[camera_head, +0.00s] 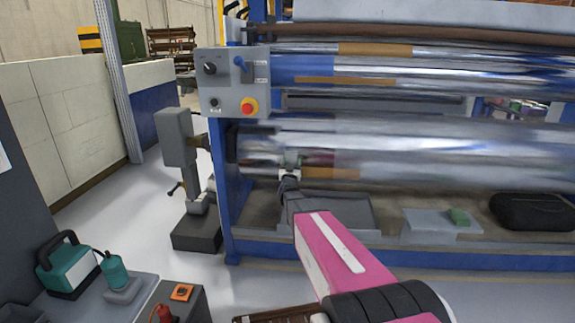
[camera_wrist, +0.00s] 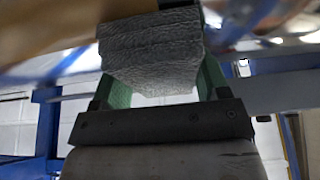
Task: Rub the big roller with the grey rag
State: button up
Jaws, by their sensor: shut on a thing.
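The big roller (camera_head: 430,150) is the wide, shiny silver cylinder low in the blue-framed machine. My gripper (camera_head: 289,176) is at the left part of its front face in the head view. In the wrist view my gripper (camera_wrist: 160,85) has green fingers on both sides of the crumpled grey rag (camera_wrist: 155,52) and is shut on it. The rag's far end is up against a blurred, shiny surface with a brown patch, which looks like the roller. Whether it touches all along cannot be told. In the head view the rag is too small to make out clearly.
A control box (camera_head: 234,82) with a red button is at the machine's left. Thinner rollers (camera_head: 440,65) run above.

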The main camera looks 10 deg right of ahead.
aim_at(278, 158)
jog(key=shift+s+d, duration=0.35)
jog(key=shift+d, duration=0.75)
jog(key=shift+s+d, duration=0.35)
jog(key=shift+d, duration=0.8)
jog(key=shift+s+d, duration=0.35)
jog(key=shift+d, duration=0.75)
jog(key=shift+w+a, duration=0.75)
jog(key=shift+a, duration=1.45)
jog(key=shift+w+a, duration=0.75)
jog(key=shift+a, duration=1.4)
jog(key=shift+w+a, duration=0.75)
jog(key=shift+a, duration=1.45)
jog(key=s+a, duration=0.1)
jog(key=s, duration=0.4)
jog(key=shift+s+a, duration=0.4)
jog(key=s, duration=0.1)
jog(key=s+a, duration=0.1)
jog(key=s, duration=0.1)
